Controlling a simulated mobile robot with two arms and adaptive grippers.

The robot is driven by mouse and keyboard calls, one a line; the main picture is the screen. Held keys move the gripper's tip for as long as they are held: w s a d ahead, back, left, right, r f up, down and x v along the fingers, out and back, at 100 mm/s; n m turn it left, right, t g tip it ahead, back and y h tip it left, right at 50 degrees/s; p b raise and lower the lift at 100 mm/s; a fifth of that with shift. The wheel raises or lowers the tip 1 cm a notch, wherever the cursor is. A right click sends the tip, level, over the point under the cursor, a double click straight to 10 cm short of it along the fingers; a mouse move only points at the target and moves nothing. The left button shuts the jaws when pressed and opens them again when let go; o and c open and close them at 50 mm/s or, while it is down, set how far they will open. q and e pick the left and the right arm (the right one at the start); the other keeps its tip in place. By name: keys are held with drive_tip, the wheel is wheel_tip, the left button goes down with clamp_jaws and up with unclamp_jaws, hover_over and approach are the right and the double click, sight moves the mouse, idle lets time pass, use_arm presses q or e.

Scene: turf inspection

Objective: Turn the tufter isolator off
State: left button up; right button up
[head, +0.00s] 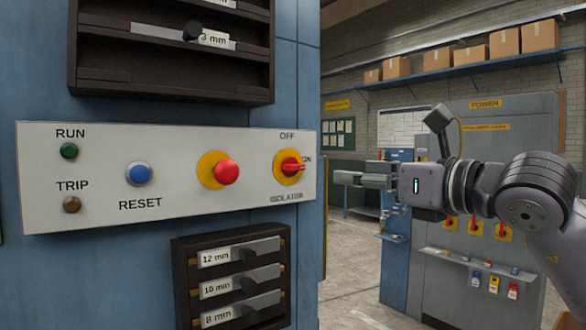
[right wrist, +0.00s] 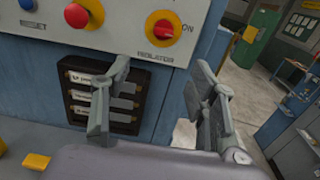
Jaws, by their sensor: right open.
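The isolator (head: 291,168) is a red rotary handle on a yellow disc at the right end of the white control panel (head: 100,205). Its handle lies roughly sideways, pointing at the ON mark; OFF is printed above. It also shows in the right wrist view (right wrist: 163,29), beyond the fingers near the top. My right gripper (head: 356,173) is open and empty, to the right of the panel and apart from the isolator. Its two spread fingers show in the right wrist view (right wrist: 162,72). My left gripper is not in view.
A red push-button (head: 227,172) on yellow, a blue RESET button (head: 139,174) and RUN and TRIP lamps share the panel. Dark gauge racks sit above and below (head: 232,285). A grey power cabinet (head: 480,150) stands behind my right arm. Open floor shows right of the blue machine.

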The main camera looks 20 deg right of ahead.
drive_tip(key=p, duration=0.7)
approach(299, 168)
drive_tip(key=x, duration=0.9)
drive_tip(key=shift+w+a, duration=0.2)
drive_tip(key=shift+w, duration=0.1)
drive_tip(key=shift+c, duration=0.3)
drive_tip(key=c, duration=1.1)
